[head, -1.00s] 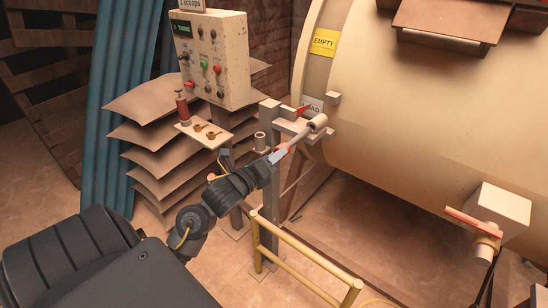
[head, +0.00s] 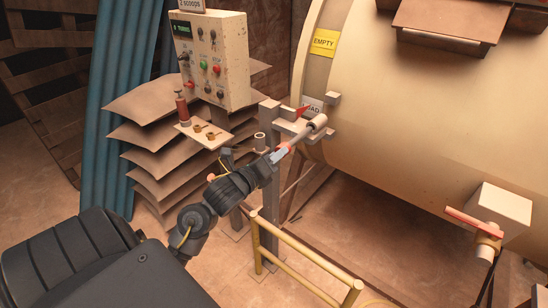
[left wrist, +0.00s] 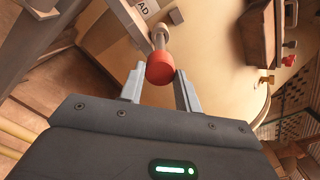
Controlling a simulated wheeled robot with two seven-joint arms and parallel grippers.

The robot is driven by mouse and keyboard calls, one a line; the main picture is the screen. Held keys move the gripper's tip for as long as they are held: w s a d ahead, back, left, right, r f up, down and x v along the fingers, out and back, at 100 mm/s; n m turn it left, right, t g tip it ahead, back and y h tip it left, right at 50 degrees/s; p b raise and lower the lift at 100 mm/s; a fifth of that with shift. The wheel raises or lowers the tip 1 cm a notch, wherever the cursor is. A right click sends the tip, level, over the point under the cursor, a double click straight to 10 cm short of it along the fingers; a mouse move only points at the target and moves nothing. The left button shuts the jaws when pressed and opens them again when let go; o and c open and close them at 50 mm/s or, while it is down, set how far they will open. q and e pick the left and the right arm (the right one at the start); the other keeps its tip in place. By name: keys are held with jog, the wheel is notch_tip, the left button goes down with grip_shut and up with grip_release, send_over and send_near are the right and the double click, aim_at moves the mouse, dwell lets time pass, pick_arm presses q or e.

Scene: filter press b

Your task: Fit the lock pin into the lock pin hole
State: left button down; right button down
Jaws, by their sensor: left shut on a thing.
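The lock pin (head: 298,138) has a red knob and a grey shaft. My left gripper (head: 278,155) is shut on its red knob, which shows between the two fingers in the left wrist view (left wrist: 160,70). The shaft points up and right, away from the fingers, to a grey round collar (head: 318,121) on the bracket by the drum. The shaft's far end is at or very near this collar. I cannot tell whether it is inside, and the lock pin hole itself is not clearly visible. My right gripper is not in view.
The large cream drum (head: 430,100) fills the right side. A grey post with a bracket (head: 270,112) stands beside the collar. A control box (head: 212,60) and a small tool shelf (head: 205,136) are to the left. A yellow rail (head: 310,262) runs below my left arm.

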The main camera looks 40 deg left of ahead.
pick_arm(q)
jog(key=b, duration=0.1)
send_near(302, 136)
jog(key=shift+w+a+f, duration=0.1)
jog(key=shift+w+a, duration=0.1)
jog(key=shift+w, duration=0.55)
jog(key=shift+w+a+f, duration=0.15)
jog(key=shift+w, duration=0.6)
dwell(0.3)
jog(key=shift+w+a+b, duration=0.1)
jog(key=shift+w+b, duration=1.7)
jog(key=shift+w, duration=2.3)
jog(key=c, duration=0.9)
grip_release()
jog(key=shift+f, duration=0.1)
jog(key=shift+s, duration=0.1)
jog(key=s+b, duration=0.2)
jog(key=s, duration=0.7)
jog(key=shift+s, duration=0.85)
